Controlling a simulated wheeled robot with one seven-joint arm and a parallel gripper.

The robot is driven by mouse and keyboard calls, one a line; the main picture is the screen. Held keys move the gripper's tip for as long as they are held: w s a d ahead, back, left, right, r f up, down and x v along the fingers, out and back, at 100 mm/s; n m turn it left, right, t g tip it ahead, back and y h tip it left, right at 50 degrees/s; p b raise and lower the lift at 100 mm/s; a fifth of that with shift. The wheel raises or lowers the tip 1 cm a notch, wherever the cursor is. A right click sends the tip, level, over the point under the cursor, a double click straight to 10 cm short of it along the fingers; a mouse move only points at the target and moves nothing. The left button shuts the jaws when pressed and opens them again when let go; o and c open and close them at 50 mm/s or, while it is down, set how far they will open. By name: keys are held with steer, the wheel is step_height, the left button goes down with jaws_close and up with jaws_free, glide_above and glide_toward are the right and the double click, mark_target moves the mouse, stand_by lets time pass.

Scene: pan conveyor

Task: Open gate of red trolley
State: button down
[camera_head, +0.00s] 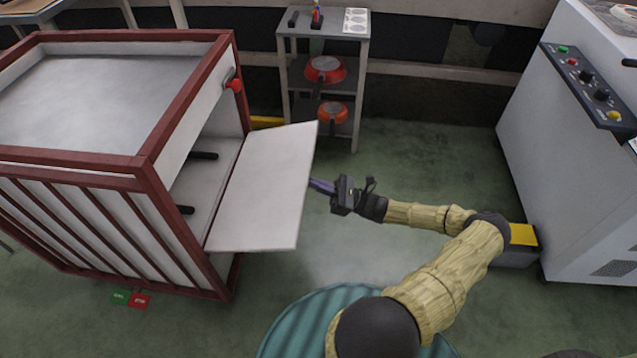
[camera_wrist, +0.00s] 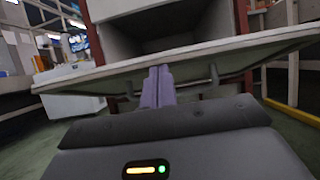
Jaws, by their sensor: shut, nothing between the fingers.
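The red trolley (camera_head: 150,150) stands at the left, with a red frame and white panels. Its white gate (camera_head: 265,190) hangs open, swung out from the trolley's right side, and the inside shows behind it. A red knob (camera_head: 234,85) sits on the side above the opening. My gripper (camera_head: 318,186) is at the gate's outer right edge, its purple fingers shut and empty. In the wrist view the fingers (camera_wrist: 158,88) meet the edge of the gate (camera_wrist: 215,56); I cannot tell if they touch it. The dark opening shows beyond.
A grey shelf (camera_head: 362,60) with red pans (camera_head: 325,69) stands behind the gate. A white machine with a control panel (camera_head: 585,88) stands at the right.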

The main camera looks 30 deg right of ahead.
steer(key=a+f+v, duration=0.1)
steer(key=f+v, duration=0.2)
steer(key=v, duration=0.9)
steer(key=shift+w+d+b, duration=0.2)
steer(key=shift+d+b, duration=0.05)
steer(key=shift+b, duration=0.2)
steer(key=shift+w+f, duration=0.15)
steer(key=shift+a, duration=0.1)
